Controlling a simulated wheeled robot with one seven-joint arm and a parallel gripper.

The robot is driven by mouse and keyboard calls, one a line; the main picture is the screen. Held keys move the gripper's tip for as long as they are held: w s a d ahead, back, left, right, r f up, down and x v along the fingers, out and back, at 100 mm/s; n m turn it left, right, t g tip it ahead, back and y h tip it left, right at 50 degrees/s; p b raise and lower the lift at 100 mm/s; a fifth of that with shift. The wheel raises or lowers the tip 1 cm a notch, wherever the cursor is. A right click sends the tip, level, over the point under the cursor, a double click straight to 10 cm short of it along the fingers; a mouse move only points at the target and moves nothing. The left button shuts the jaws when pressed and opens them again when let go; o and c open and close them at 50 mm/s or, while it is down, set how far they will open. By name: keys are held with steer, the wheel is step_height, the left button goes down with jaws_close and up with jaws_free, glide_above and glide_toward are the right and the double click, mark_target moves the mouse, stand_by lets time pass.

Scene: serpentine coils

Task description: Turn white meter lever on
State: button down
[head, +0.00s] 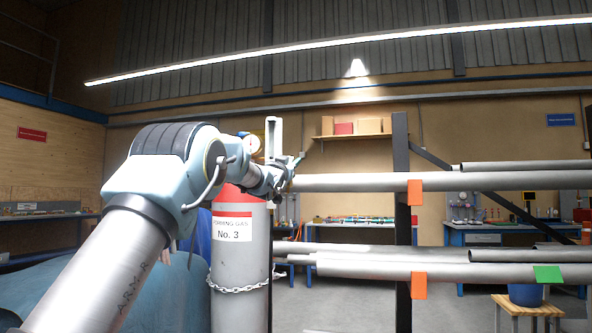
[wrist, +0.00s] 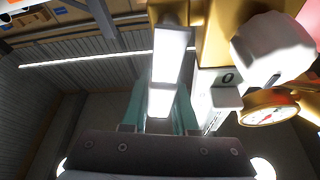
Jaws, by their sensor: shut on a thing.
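The white lever (wrist: 172,55) is a bright flat bar in the wrist view, set against a brass valve body (wrist: 213,40). My gripper (wrist: 160,103) has its teal fingers on either side of the lever's near end and is shut on it. A round dial meter (wrist: 268,108) with a brass rim sits to the right of the lever. In the head view, my gripper (head: 287,178) is at the top of a gas cylinder marked No. 3 (head: 238,270), where the meter (head: 250,144) shows behind my arm. The lever cannot be made out there.
A white knob (wrist: 272,50) is close to the right of the fingers. Racked steel pipes (head: 440,181) extend to the right of the cylinder, beside a dark post (head: 402,240). A chain (head: 238,287) wraps the cylinder. Workbenches (head: 480,233) stand at the back.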

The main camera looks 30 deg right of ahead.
steer(key=shift+w+a+n+t, duration=0.25)
steer(key=shift+n+t, duration=0.05)
steer(key=shift+n, duration=0.6)
steer(key=c, duration=0.8)
jaws_free()
steer(key=shift+o, duration=0.6)
steer(key=shift+a+r, duration=0.1)
steer(key=shift+y+b, duration=0.35)
steer(key=shift+y, duration=0.05)
